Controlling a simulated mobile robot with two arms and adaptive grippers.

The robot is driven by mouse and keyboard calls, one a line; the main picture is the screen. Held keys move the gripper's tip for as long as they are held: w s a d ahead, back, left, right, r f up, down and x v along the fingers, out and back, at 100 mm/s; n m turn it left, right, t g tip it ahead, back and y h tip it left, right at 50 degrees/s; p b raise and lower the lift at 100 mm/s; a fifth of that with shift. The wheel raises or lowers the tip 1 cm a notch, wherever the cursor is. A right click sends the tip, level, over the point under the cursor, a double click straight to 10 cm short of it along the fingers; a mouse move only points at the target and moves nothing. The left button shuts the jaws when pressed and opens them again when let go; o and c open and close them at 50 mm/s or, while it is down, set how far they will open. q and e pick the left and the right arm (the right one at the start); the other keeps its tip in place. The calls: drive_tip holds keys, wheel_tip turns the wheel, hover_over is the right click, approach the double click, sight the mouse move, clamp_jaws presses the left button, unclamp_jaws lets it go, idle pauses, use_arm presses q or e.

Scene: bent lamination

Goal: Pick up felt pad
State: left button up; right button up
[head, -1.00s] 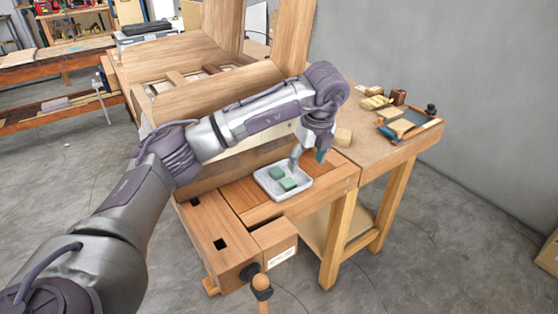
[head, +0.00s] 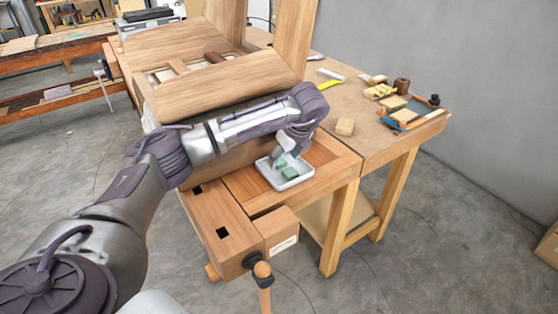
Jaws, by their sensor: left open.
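Two green felt pads lie in a small pale tray (head: 296,184) on the wooden workbench. The nearer felt pad (head: 289,173) shows best; the other felt pad (head: 282,162) is partly covered by my gripper. My left gripper (head: 284,158) points down over the tray, with its fingers open around or just above the farther pad. I cannot tell whether the fingers touch it. My right gripper does not show.
Curved wooden panels (head: 215,75) stand behind my arm on the bench. The bench vise (head: 262,270) is at the front.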

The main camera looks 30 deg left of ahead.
use_arm(q)
drive_tip(key=shift+x, duration=1)
drive_tip(key=shift+a+f, duration=0.1)
drive_tip(key=c, duration=0.8)
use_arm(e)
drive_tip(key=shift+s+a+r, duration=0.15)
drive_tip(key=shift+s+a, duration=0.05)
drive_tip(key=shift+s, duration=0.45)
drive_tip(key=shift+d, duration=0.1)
